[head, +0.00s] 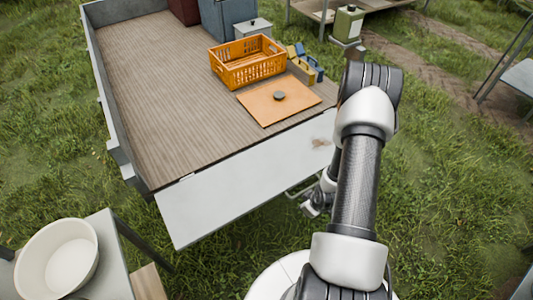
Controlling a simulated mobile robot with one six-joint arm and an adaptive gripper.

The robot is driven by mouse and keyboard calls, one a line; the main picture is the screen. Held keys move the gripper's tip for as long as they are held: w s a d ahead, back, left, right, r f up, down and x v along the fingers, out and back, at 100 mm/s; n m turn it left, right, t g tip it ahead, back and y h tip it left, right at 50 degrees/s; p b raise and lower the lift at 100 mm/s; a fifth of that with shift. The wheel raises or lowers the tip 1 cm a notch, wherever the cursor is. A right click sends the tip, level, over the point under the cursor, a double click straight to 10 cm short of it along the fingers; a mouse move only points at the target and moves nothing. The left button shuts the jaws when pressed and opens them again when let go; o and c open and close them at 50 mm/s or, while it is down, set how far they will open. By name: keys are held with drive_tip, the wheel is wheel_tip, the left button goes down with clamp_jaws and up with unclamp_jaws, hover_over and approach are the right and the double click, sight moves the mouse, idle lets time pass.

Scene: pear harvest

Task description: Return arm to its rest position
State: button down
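My arm rises from the bottom centre of the head view and bends at the elbow at the upper right. Its far part folds down behind the upper link. My gripper (312,207) shows small and partly hidden to the left of that link. It hangs over the grass beside the lowered tailgate. Whether its fingers are open or shut is too small to tell. I see nothing clearly held in it.
A wooden trailer bed (150,80) carries an orange crate (248,72) and an orange board (290,101) with a dark round knob. Its pale tailgate (235,185) lies near my gripper. A white basin (57,258) stands on a table at lower left. Grass lies right.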

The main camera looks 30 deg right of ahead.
drive_tip(key=w+a+r+h, duration=0.1)
drive_tip(key=w+a+r, duration=0.1)
drive_tip(key=r, duration=0.7)
drive_tip(key=w+a+r+m, duration=0.1)
drive_tip(key=w+a+r, duration=0.15)
drive_tip(key=r, duration=0.65)
drive_tip(key=w+a+r+h, duration=0.1)
drive_tip(key=w+r, duration=0.1)
drive_tip(key=r, duration=0.8)
drive_tip(key=s+a+r+m, duration=0.1)
drive_tip(key=s+a+r, duration=0.4)
drive_tip(key=a+r, duration=0.55)
drive_tip(key=s+a+r+y, duration=0.2)
drive_tip(key=s+a+r, duration=0.5)
drive_tip(key=s, duration=0.3)
drive_tip(key=shift+s+t, duration=0.3)
drive_tip(key=shift+t, duration=0.1)
drive_tip(key=shift+w+a+r, duration=0.1)
